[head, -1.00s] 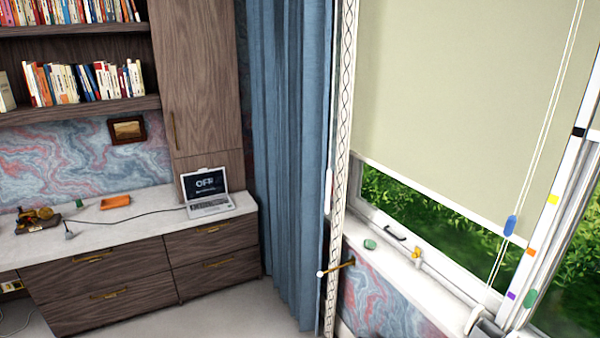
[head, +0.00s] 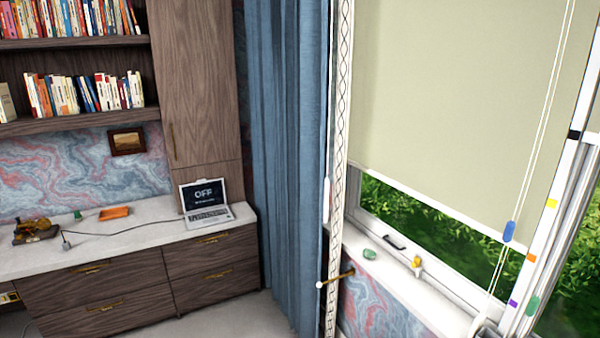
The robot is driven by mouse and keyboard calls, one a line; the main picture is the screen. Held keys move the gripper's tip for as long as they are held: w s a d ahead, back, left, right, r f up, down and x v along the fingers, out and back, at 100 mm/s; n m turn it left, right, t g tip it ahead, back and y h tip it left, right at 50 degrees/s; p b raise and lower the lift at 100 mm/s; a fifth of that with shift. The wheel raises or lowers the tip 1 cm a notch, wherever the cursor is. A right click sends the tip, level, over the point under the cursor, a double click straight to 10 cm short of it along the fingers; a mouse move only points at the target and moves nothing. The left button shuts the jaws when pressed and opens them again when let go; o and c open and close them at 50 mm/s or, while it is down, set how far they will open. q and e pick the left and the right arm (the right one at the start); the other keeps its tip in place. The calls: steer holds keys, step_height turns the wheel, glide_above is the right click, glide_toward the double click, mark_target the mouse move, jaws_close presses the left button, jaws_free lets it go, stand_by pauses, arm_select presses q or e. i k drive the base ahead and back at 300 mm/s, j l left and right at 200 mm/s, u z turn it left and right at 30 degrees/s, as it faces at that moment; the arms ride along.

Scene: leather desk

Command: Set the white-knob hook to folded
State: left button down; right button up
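The white-knob hook is a short brass rod (head: 336,279) on the wall below the window sill, just right of the blue curtain and the patterned trim strip. Its white knob (head: 320,285) is at the left end, in front of the trim strip. The rod's right end meets a dark mount on the marbled wall, and the rod stands out from the wall toward the left. Nothing is seen touching the hook. Neither of my grippers is in view.
The blue curtain (head: 288,150) hangs close left of the hook. The sill (head: 395,285) above right holds a green stone (head: 369,254) and a small yellow item (head: 416,262). A desk with a laptop (head: 205,200) stands at left. Grey floor shows between.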

mark_target(320, 284)
steer(key=z, duration=1.3)
steer(key=i+j+u, duration=0.25)
steer(key=j, duration=0.2)
steer(key=i+j+u, duration=0.25)
steer(key=j, duration=0.25)
steer(key=i+j+u, duration=0.2)
steer(key=j, duration=0.2)
steer(key=k, duration=0.05)
